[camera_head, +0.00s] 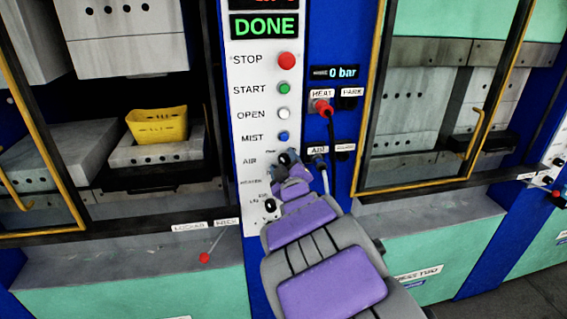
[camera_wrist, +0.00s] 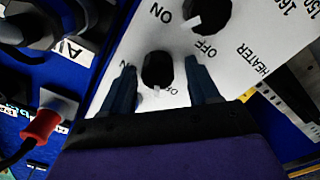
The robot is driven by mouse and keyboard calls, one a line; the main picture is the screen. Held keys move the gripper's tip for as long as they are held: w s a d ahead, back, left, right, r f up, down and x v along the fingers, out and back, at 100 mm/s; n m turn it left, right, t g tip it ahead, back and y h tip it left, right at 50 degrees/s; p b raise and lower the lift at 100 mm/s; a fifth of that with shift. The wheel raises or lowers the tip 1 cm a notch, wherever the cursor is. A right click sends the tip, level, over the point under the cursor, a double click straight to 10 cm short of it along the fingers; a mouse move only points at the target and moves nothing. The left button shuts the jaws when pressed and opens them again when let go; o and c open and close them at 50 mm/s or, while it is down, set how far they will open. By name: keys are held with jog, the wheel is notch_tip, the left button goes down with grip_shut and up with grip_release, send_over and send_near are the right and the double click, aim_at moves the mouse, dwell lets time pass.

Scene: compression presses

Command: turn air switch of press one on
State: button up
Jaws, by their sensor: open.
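The air switch (camera_wrist: 158,70) is a black round knob on the white panel (camera_head: 252,110); in the wrist view its white pointer mark is toward the OFF label. My gripper (camera_wrist: 156,88) is open, with one dark finger on each side of this knob. I cannot tell whether the fingers touch it. In the head view, my gripper (camera_head: 290,172) is at the panel's lower part, beside the AIR label (camera_head: 250,160), and partly covers the knobs there.
A second black knob (camera_wrist: 208,15), near the HEATER label, is close to the right finger. A red plug (camera_head: 322,107) with a cable is on the blue panel. A yellow basket (camera_head: 157,125) sits in the left press. A red-tipped lever (camera_head: 205,257) sticks out below.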

jog(key=shift+d, duration=0.15)
jog(key=shift+c, duration=1.1)
jog(key=c, duration=0.8)
jog(key=m+p, duration=0.2)
jog(key=m, duration=0.3)
jog(key=shift+m, duration=0.3)
jog(key=m+p, duration=0.1)
jog(key=m, duration=0.5)
jog(key=shift+d+m, duration=0.1)
jog(key=shift+m, duration=0.2)
